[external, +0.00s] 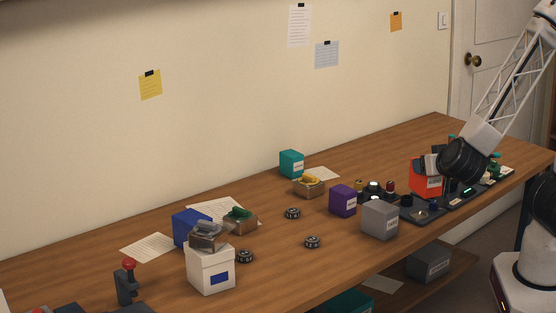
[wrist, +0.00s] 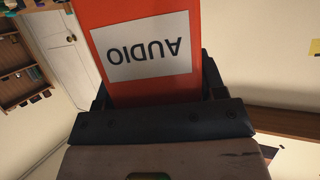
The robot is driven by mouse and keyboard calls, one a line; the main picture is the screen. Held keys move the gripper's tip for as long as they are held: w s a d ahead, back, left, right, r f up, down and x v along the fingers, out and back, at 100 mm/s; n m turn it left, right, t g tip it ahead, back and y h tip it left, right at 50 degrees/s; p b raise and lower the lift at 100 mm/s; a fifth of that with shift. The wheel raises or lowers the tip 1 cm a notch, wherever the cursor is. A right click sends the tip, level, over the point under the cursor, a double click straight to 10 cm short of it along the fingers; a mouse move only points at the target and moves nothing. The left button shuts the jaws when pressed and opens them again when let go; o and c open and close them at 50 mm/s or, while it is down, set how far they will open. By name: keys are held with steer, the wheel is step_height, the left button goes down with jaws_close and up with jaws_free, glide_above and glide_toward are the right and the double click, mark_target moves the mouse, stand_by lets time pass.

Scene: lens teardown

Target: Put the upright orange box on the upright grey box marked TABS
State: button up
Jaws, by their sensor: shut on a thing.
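The orange box (external: 426,181) is at the right part of the table, over or just behind a dark panel; I cannot tell whether it touches anything. My gripper (external: 431,163) is shut on its upper part. In the wrist view the orange box (wrist: 150,85) fills the space between the fingers, and its white label reads AUDIO, upside down. A grey box (external: 380,221) stands upright near the table's front edge, left of and nearer than the orange box. Its label is too small to read. Its top looks clear.
A purple box (external: 342,201) stands just left of the grey box. The dark panel (external: 440,208) with knobs and lit parts lies right of it. Another dark grey box (external: 429,262) is on the lower shelf. A white box (external: 211,270) with a tray on top stands front left.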

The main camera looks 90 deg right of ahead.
steer(key=w+d+f, duration=0.1)
steer(key=w, duration=1)
steer(key=shift+w+d, duration=0.25)
steer(key=shift+w, duration=0.15)
steer(key=shift+f, duration=0.1)
steer(key=shift+f, duration=1.7)
steer(key=shift+f, duration=0.1)
steer(key=o, duration=1)
steer(key=shift+v, duration=6.05)
steer(key=shift+s+d, duration=0.1)
